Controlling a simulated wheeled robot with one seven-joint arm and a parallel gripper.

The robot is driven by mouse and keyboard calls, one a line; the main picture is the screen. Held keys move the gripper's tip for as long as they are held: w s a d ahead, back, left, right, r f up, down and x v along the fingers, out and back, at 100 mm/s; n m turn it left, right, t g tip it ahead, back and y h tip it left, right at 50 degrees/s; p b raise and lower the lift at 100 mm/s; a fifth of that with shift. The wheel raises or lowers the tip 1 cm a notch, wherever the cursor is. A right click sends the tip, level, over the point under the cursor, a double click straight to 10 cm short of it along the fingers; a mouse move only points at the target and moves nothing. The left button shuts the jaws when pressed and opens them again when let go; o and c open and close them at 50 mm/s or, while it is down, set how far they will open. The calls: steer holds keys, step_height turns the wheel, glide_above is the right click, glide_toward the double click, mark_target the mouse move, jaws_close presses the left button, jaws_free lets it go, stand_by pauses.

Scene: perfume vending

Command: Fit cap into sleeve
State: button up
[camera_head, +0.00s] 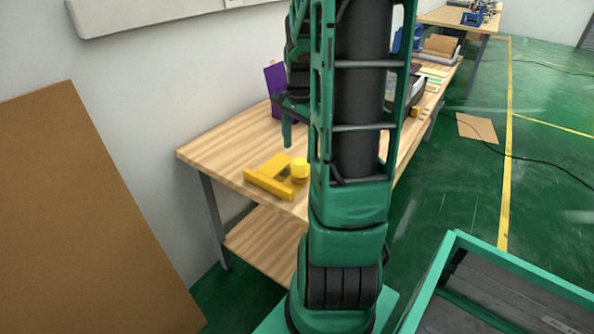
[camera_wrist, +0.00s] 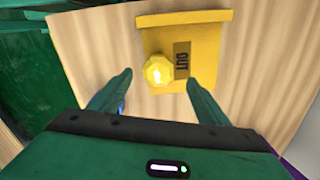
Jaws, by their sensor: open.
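A bright yellow faceted cap (camera_head: 300,167) stands at the edge of a yellow fixture (camera_head: 262,180) on the wooden table. In the wrist view the cap (camera_wrist: 158,72) lies ahead of my gripper (camera_wrist: 160,88), between the lines of its two green fingers. The fingers are open, apart and empty. The yellow fixture (camera_wrist: 204,38) bears a dark label reading "OUT", just right of the cap. In the head view one finger of my gripper (camera_head: 287,133) hangs above and behind the fixture. I cannot make out a separate sleeve, nor whether the cap is seated in one.
The wooden table (camera_head: 220,150) is bare around the fixture. A purple panel (camera_head: 272,80) stands at its back, near the wall. Boxes (camera_head: 440,46) and trays lie farther along. A brown board (camera_head: 80,220) leans at the left. My arm hides part of the table.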

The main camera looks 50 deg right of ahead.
mark_target(300, 161)
steer(key=shift+s+f, duration=0.1)
steer(key=shift+f, duration=2.25)
steer(key=c, duration=1.3)
steer(key=shift+r, duration=0.15)
